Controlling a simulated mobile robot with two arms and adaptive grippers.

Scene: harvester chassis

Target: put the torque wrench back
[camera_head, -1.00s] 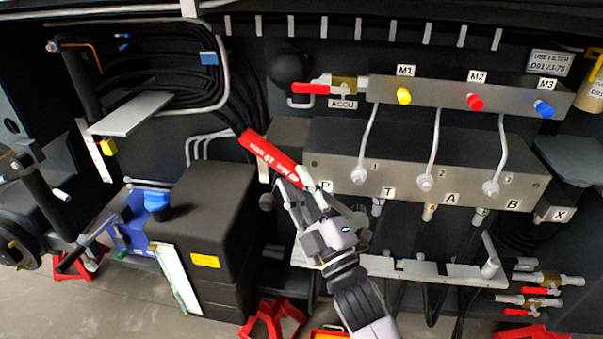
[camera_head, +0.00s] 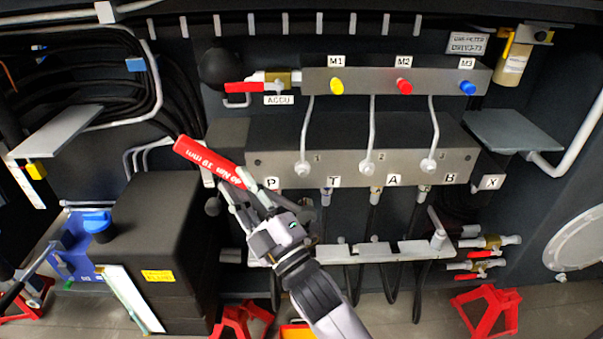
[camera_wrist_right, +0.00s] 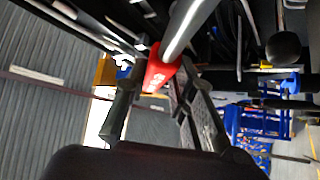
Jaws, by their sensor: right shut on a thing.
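The torque wrench shows in the head view as a red handle (camera_head: 207,160) with white lettering, tilted, in front of the left end of the valve block. My right gripper (camera_head: 256,203) is shut on it near the handle's lower right end. In the right wrist view the red handle (camera_wrist_right: 160,72) lies between the two fingers of my right gripper (camera_wrist_right: 158,98), and a steel shaft (camera_wrist_right: 192,25) runs up from it. The wrench's head is not visible. A steel rack (camera_head: 375,252) with notches and an upright peg is below the block, right of my gripper. My left gripper is not in view.
The valve block (camera_head: 360,168) with ports P, T, A and B is behind the wrench. A black box (camera_head: 150,225) and a blue unit (camera_head: 80,250) stand left. Red stands (camera_head: 487,308) are on the floor. A grey shelf (camera_head: 515,132) juts out at right.

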